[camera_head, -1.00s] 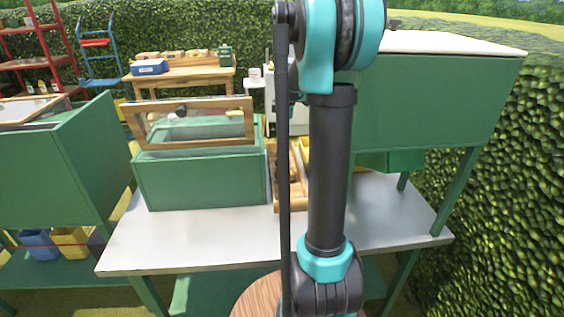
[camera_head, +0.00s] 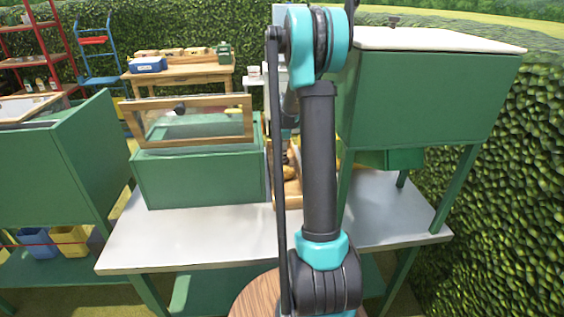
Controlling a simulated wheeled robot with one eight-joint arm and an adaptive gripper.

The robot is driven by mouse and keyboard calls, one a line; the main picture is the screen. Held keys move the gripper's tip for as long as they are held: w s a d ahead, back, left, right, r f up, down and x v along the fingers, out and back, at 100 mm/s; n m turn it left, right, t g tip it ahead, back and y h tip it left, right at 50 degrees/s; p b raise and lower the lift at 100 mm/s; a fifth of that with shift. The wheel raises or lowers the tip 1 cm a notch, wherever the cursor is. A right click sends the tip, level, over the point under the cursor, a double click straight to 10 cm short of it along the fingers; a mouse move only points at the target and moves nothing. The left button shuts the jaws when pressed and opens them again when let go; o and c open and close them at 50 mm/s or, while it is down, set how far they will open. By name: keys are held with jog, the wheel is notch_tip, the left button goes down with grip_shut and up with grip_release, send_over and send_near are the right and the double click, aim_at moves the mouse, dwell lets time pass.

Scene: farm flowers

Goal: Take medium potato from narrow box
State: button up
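A narrow wooden box (camera_head: 293,190) stands on the grey table, just right of the green box. Most of it is behind my arm. A yellowish-brown thing (camera_head: 289,172), which may be a potato, shows in it beside my arm; its size cannot be told. My gripper is at or over the narrow box behind my arm links. Its fingers cannot be made out, nor whether they touch anything.
A green box (camera_head: 200,180) with a raised wood-framed glass lid (camera_head: 190,122) stands left of the narrow box. A large green cabinet (camera_head: 430,100) with a pale top rises on the right. The table's front left (camera_head: 190,240) is clear.

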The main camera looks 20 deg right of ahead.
jog(key=shift+x, duration=2.4)
jog(key=shift+a, duration=0.15)
jog(key=shift+c, duration=0.5)
jog(key=c, duration=1.2)
